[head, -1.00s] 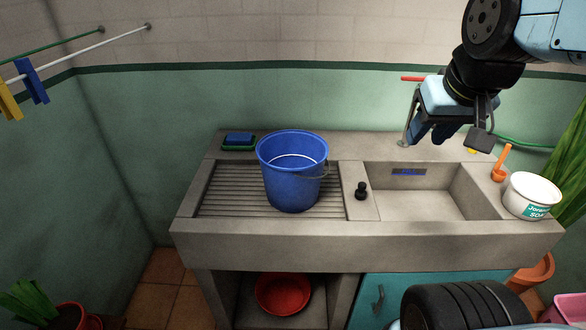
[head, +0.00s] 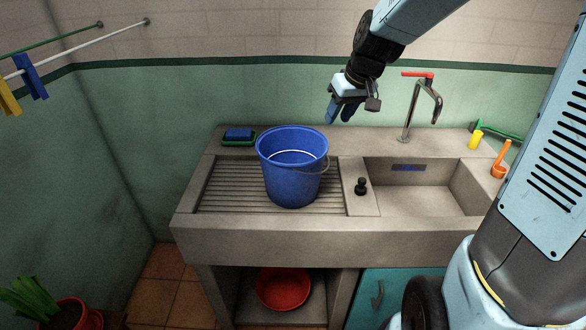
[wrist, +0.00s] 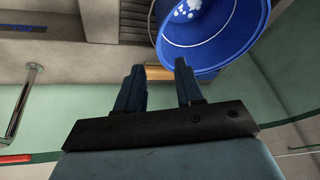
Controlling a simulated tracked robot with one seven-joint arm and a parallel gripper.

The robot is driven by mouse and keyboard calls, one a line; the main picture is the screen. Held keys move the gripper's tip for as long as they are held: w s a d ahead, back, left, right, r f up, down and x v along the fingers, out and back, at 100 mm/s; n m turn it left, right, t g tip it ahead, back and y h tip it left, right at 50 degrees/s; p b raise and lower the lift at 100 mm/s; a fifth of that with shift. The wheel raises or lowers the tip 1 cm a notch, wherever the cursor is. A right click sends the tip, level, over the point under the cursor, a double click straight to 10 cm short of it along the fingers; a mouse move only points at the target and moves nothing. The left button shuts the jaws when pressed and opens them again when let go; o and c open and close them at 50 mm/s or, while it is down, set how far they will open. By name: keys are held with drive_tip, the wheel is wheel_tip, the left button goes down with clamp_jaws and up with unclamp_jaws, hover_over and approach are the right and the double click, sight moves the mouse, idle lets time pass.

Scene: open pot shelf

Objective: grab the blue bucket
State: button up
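The blue bucket (head: 291,180) stands upright on the ribbed drainboard left of the sink basin. Its thin handle hangs down on the right side. In the wrist view the bucket (wrist: 222,57) shows at the top right, with white suds or bubbles inside. My gripper (head: 340,113) is above and to the right of the bucket, toward the back wall, apart from it. In the wrist view my gripper (wrist: 158,76) has its two fingers spread with a gap between them and holds nothing.
The faucet (head: 412,105) with a red lever rises behind the basin. A black plug (head: 361,186) sits right of the bucket. A blue sponge (head: 238,134) on a green dish lies behind left. A yellow item (head: 475,140) and an orange scoop (head: 500,163) are at right.

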drive_tip(key=f, duration=0.1)
hover_over(318, 154)
drive_tip(key=s+d, duration=0.1)
drive_tip(key=d, duration=0.1)
wheel_tip(318, 154, down, 7)
drive_tip(key=shift+a+f, duration=0.15)
drive_tip(key=shift+x, duration=2.65)
drive_tip(key=shift+w+a, duration=0.1)
drive_tip(key=shift+w, duration=0.05)
drive_tip(key=shift+c, duration=0.3)
clamp_jaws()
